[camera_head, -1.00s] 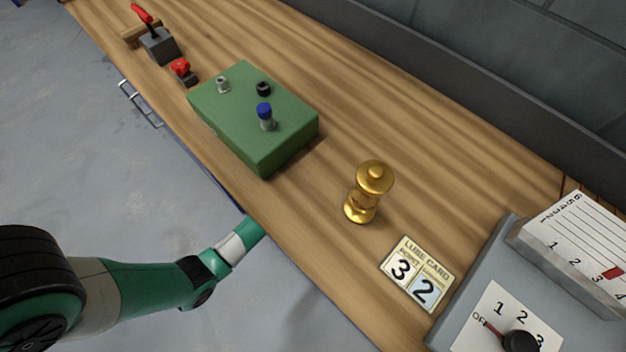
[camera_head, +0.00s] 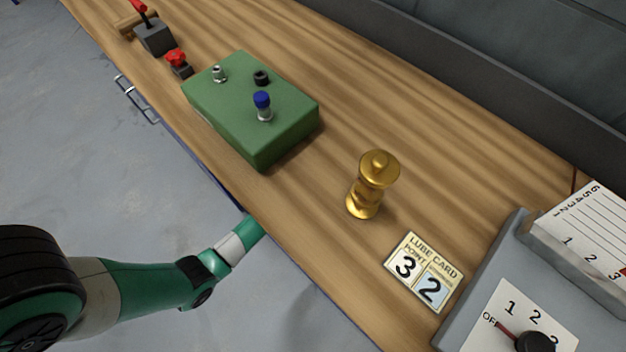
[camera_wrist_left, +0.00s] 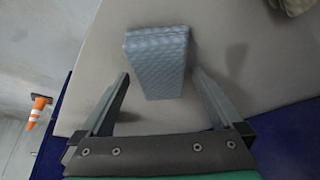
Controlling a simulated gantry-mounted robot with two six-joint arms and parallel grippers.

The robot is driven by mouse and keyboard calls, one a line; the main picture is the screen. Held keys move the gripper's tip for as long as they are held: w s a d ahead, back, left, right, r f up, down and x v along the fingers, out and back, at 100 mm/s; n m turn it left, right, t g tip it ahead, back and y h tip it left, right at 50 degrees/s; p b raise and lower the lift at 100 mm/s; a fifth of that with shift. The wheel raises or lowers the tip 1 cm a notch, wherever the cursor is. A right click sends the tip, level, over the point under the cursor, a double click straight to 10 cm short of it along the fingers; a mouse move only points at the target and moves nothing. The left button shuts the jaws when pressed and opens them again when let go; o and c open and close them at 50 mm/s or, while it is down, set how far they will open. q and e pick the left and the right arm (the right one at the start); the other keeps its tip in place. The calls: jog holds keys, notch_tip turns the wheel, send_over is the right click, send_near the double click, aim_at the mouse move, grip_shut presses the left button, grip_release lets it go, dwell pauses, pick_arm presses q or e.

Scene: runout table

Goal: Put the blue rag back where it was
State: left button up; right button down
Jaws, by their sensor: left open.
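In the left wrist view, a folded pale blue rag (camera_wrist_left: 157,62) with a quilted pattern lies on a light grey surface. My left gripper (camera_wrist_left: 160,76) is open, with one finger on each side of the rag's near part. A gap shows beside each finger, and I cannot tell how high the fingers are above the surface. In the head view my left arm reaches the table's near edge and its gripper is hidden. The rag does not show in the head view. My right gripper is in neither view.
The wooden table (camera_head: 320,220) bears a green box (camera_head: 250,105) with knobs, a brass piece (camera_head: 372,185), a lube card (camera_head: 424,272) and a grey dial unit (camera_head: 480,270). A traffic cone (camera_wrist_left: 37,112) stands on the floor. A tan thing (camera_wrist_left: 296,6) is partly visible.

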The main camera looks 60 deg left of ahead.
pick_arm(q)
jog(key=p+v, duration=0.5)
jog(key=v, duration=0.1)
jog(key=shift+r, duration=0.4)
jog(key=shift+s+a+r, duration=0.2)
jog(key=shift+s+r, duration=0.05)
